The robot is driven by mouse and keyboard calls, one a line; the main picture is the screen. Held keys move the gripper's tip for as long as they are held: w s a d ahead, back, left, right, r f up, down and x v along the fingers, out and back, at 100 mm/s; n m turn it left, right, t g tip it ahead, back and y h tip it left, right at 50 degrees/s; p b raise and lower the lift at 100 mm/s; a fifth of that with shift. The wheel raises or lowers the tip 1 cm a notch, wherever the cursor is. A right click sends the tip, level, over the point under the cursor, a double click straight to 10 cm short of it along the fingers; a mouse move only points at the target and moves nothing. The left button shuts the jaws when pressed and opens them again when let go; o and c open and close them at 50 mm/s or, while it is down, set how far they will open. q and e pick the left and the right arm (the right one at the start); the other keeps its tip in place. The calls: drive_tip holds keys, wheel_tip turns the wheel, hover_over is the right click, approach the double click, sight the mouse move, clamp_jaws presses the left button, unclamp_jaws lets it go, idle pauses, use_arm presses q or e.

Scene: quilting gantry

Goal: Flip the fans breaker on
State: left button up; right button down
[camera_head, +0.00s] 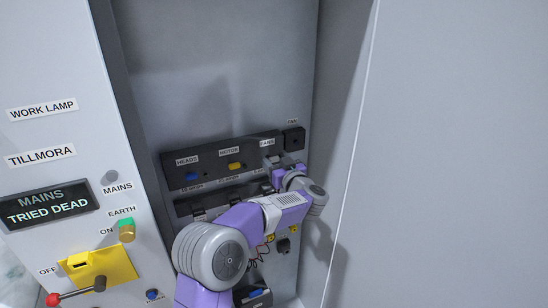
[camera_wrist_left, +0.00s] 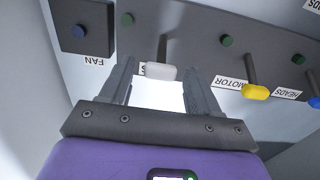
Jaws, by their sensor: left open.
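The fans breaker has a pale lever (camera_wrist_left: 161,71) at the right end of a dark breaker strip (camera_head: 218,157). Its label (camera_head: 267,143) shows above it in the head view, partly hidden in the left wrist view. My left gripper (camera_wrist_left: 160,78) is open, with one finger on each side of the lever; I cannot tell if either touches it. In the head view the gripper (camera_head: 275,164) covers most of this lever. Whether the lever is on or off is unclear. My right gripper is not in view.
The blue heads lever (camera_head: 192,176) and yellow motor lever (camera_head: 235,166) stand left of the gripper. A small FAN box (camera_head: 293,138) sits close on the right. The cabinet's side wall (camera_head: 337,110) is near my wrist. A display (camera_head: 48,205) reads "MAINS TRIED DEAD".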

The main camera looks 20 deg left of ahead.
use_arm(q)
drive_tip(key=shift+w+a, duration=0.45)
drive_tip(key=shift+a, duration=0.05)
drive_tip(key=c, duration=1)
drive_tip(key=r+g+h+p, duration=0.1)
drive_tip(key=p, duration=0.7)
drive_tip(key=shift+w+a+r, duration=0.1)
drive_tip(key=shift+w+a, duration=0.05)
drive_tip(key=shift+h+p, duration=0.3)
drive_tip(key=shift+p, duration=0.3)
drive_tip(key=shift+f, duration=0.2)
